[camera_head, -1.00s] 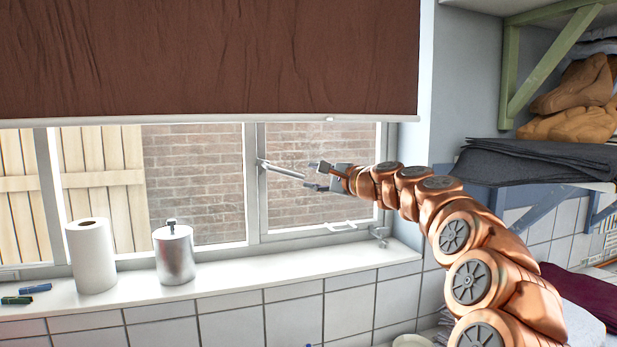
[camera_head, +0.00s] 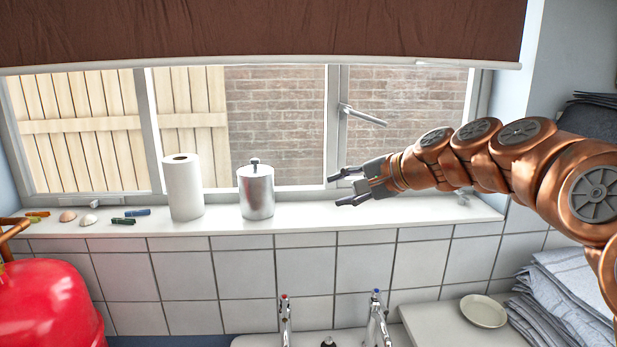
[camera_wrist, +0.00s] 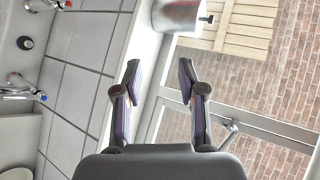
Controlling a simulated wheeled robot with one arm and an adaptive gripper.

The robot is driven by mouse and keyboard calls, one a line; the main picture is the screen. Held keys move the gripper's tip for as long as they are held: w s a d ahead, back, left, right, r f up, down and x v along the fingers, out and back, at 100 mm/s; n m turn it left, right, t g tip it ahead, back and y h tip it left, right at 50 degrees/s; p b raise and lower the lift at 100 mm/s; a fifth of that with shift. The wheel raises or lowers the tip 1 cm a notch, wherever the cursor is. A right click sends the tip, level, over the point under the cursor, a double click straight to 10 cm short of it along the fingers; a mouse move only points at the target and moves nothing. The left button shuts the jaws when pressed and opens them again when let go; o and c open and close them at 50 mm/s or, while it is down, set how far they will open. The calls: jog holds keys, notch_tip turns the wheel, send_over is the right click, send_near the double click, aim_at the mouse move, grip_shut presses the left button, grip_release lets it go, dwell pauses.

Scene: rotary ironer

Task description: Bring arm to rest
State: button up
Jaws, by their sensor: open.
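My gripper (camera_head: 345,187) is open and empty. In the head view it points left, in front of the window and just above the right part of the sill (camera_head: 330,213). The copper arm reaches in from the right edge. In the wrist view my gripper (camera_wrist: 158,75) shows two dark fingers spread apart with nothing between them. The window handle (camera_head: 362,115) sticks out above and behind my gripper; it also shows in the wrist view (camera_wrist: 229,133).
A metal canister (camera_head: 256,192) and a paper roll (camera_head: 183,187) stand on the sill left of my gripper. Below are two taps (camera_head: 376,318) (camera_head: 285,320). Folded cloths (camera_head: 565,300) and a dish (camera_head: 484,311) lie lower right. A brown blind (camera_head: 260,30) hangs above.

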jog(key=s+f+n+g+h, duration=0.2)
jog(key=s+f+n+g, duration=0.1)
jog(key=s+f, duration=0.6)
jog(key=s+f+n+g+h, duration=0.25)
jog(key=s+f, duration=0.45)
jog(key=s, duration=0.5)
jog(key=s+d+f+n+g+h, duration=0.1)
jog(key=s+d+f, duration=0.2)
jog(key=s, duration=0.4)
jog(key=s+d+f+n+g+h, duration=0.1)
jog(key=s+d+f+g+h, duration=0.1)
jog(key=s, duration=0.5)
jog(key=s+d+f+n+g+h, duration=0.1)
jog(key=s+d+f, duration=0.4)
jog(key=s, duration=0.2)
jog(key=shift+f+h, duration=0.3)
jog(key=shift+h, duration=0.05)
